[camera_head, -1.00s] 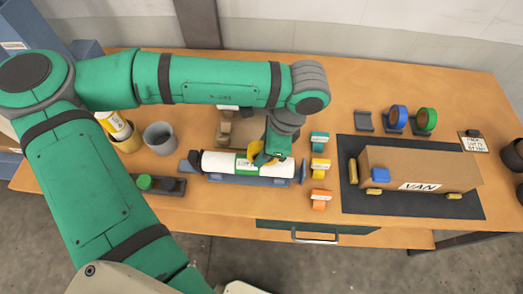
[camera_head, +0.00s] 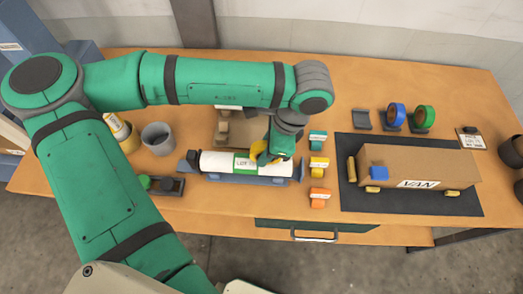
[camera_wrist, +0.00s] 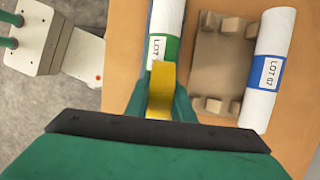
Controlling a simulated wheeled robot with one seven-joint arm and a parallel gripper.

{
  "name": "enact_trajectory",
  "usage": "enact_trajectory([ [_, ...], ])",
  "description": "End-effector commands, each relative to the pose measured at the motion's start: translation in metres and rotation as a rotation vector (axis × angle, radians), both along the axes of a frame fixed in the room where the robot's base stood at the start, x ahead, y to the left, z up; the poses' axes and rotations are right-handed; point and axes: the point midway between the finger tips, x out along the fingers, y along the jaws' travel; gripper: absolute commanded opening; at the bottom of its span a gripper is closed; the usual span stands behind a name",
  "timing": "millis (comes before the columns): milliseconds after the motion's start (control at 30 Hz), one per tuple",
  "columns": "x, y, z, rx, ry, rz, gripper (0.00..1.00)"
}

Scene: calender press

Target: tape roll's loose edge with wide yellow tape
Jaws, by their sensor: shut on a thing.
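A white roll (camera_head: 217,162) with a green band and a LOT label lies level in a blue cradle (camera_head: 240,179) on the bench. It also shows in the wrist view (camera_wrist: 166,18). My gripper (camera_head: 270,155) is over the right half of this roll, shut on a yellow tape piece (camera_wrist: 160,92). The tape is at the roll's green band; I cannot tell whether it touches. The roll's right part is partly hidden by my gripper, and its loose edge cannot be made out. A yellow tape dispenser (camera_head: 319,162) stands right of the cradle, between a teal one (camera_head: 318,140) and an orange one (camera_head: 320,198).
A second roll (camera_wrist: 267,65) with a blue band, LOT 07, lies beside a brown rack (camera_wrist: 222,65). A box marked VAN (camera_head: 420,168) sits on a dark mat (camera_head: 410,207) at right. A grey cup (camera_head: 158,138) and a green button (camera_head: 144,182) are at left.

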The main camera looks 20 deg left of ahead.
Motion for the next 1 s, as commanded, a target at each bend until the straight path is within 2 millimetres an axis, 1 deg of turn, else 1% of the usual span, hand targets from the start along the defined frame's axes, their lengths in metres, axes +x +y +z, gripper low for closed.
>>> enact_trajectory([
  [333,0.0,-0.001,0.0,0.0,0.0,0.001,0.04],
  [700,0.003,-0.011,-0.002,-0.001,0.001,0.0,0.04],
  [1000,0.003,-0.012,-0.003,-0.002,0.001,0.001,0.04],
])
